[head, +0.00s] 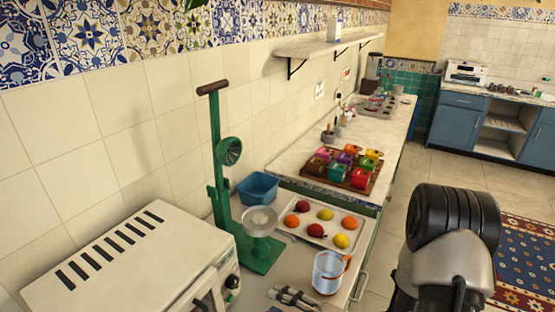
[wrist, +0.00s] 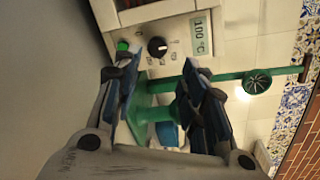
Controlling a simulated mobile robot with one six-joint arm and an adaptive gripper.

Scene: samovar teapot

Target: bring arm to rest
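My gripper (wrist: 160,78) shows in the wrist view with its two blue-padded fingers spread apart. Nothing is held between them; the green stand of the juicer press (wrist: 150,112) shows through the gap, behind. The fingertips point toward the front panel of the white oven (wrist: 180,40), with its dark knob, green button and display; I cannot tell the distance to it. In the head view, my arm shows at the lower right, over the floor side of the counter. The gripper itself is outside the head view.
In the head view, the white oven (head: 130,262) and green juicer press (head: 217,165) stand on the left. A glass jug (head: 328,272), a fruit tray (head: 345,217), a blue tub (head: 257,188) and a board of coloured containers (head: 318,178) occupy the counter. Open floor (head: 440,165) lies right.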

